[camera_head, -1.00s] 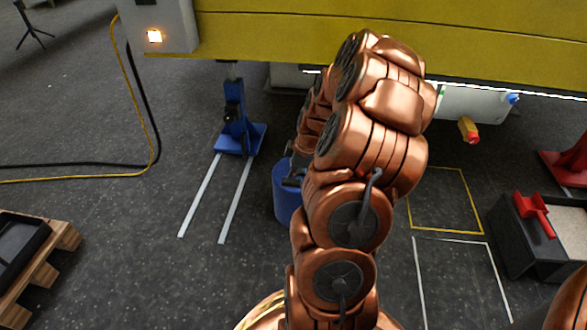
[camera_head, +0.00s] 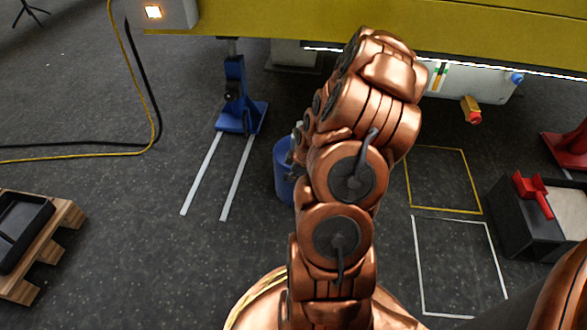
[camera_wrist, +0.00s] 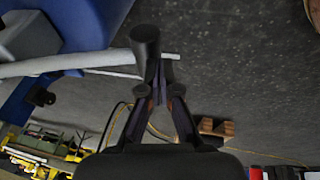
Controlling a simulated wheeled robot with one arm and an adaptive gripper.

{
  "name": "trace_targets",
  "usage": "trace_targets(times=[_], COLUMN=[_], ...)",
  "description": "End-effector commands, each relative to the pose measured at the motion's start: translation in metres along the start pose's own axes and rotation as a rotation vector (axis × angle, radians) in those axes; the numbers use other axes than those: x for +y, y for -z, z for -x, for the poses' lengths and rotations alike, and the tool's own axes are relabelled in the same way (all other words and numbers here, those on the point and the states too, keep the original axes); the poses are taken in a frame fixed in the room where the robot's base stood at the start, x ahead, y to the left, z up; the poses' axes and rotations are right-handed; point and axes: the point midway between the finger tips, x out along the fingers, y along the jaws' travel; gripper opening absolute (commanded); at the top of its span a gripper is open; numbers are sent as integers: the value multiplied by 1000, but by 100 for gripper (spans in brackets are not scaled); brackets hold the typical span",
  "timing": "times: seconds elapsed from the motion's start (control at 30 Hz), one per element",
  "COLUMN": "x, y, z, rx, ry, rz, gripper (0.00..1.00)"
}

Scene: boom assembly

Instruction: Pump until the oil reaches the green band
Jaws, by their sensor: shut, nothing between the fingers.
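A sight gauge (camera_head: 439,77) with a green part and an orange-yellow part shows on the pale box under the yellow boom in the head view. The oil level is too small to read. A blue cylindrical body (camera_head: 284,170), likely the pump, stands on the floor partly behind my arm. In the wrist view a large blue body (camera_wrist: 85,22) fills the upper left, with a pale bar (camera_wrist: 95,61) running right to a dark round grip (camera_wrist: 146,45). My gripper (camera_wrist: 161,92) is shut and empty, its fingertips close to that grip. Contact cannot be told. The head view hides my gripper.
A blue stand (camera_head: 238,98) with two pale floor strips is left of my arm. A wooden pallet (camera_head: 45,240) with a dark tray (camera_head: 22,222) lies at lower left. A dark box (camera_head: 510,235) with a red part is at right. Marked floor there is clear.

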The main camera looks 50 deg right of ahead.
Motion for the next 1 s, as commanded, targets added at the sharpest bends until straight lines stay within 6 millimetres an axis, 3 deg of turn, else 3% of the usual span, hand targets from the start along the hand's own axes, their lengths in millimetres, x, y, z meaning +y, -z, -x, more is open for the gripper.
trace_targets(times=[0.3,0.73,1.0], x=[-3,-5,-8], y=[-4,-6,2], z=[-14,-18,0], rx=[-1,-2,0], ry=[5,9,6], rz=[0,-1,3], gripper=[0,0,0])
